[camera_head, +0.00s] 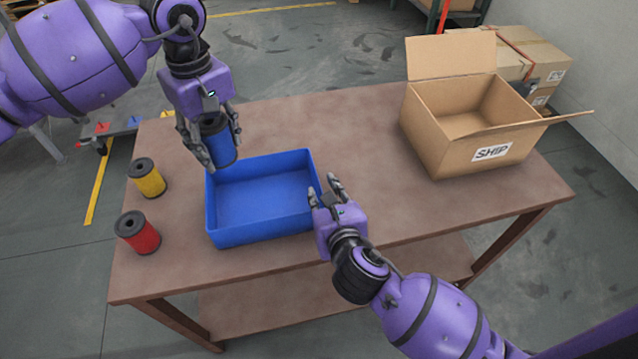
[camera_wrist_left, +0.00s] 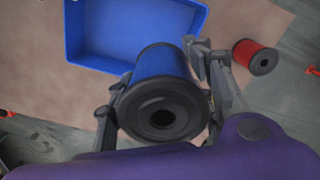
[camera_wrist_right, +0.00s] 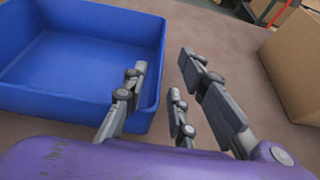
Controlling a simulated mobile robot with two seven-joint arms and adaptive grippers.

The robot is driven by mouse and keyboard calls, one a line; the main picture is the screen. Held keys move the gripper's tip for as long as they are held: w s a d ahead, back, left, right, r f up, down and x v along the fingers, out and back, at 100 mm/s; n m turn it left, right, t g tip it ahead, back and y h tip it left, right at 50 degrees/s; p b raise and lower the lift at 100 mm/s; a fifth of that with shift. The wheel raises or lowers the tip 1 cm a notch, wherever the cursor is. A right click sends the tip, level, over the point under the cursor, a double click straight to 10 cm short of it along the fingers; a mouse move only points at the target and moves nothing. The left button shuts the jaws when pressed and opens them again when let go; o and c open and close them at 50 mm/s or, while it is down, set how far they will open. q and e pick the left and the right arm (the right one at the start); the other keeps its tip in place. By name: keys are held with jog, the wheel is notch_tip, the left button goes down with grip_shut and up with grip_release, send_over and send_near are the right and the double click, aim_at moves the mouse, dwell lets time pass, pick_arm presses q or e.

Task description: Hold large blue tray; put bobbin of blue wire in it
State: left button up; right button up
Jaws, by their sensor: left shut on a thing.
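The large blue tray (camera_head: 262,228) lies flat on the table, open side up and empty. My left gripper (camera_head: 221,158) is shut on the bobbin of blue wire (camera_head: 217,141), holding it above the tray's back left corner. In the left wrist view the blue bobbin (camera_wrist_left: 160,66) sits between the fingers, its black flange facing the camera, with the tray beyond. My right gripper (camera_head: 323,186) is open at the tray's right wall. In the right wrist view one finger overlaps the tray (camera_wrist_right: 75,100) and the others are outside it; contact cannot be told.
A yellow bobbin (camera_head: 149,181) and a red bobbin (camera_head: 139,235) stand on the table (camera_head: 350,130) left of the tray. An open cardboard box (camera_head: 440,135) marked SHIP stands at the right. The table between tray and box is clear.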

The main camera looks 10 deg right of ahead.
jog(key=x, duration=0.6)
jog(key=shift+w, duration=0.1)
pick_arm(q)
jog(key=shift+r, duration=0.1)
pick_arm(e)
grip_shut()
pick_arm(q)
send_over(242, 209)
notch_tip(242, 209, down, 10)
dwell(1.4)
jog(key=shift+a, duration=0.1)
dwell(1.2)
jog(key=shift+f, duration=4.55)
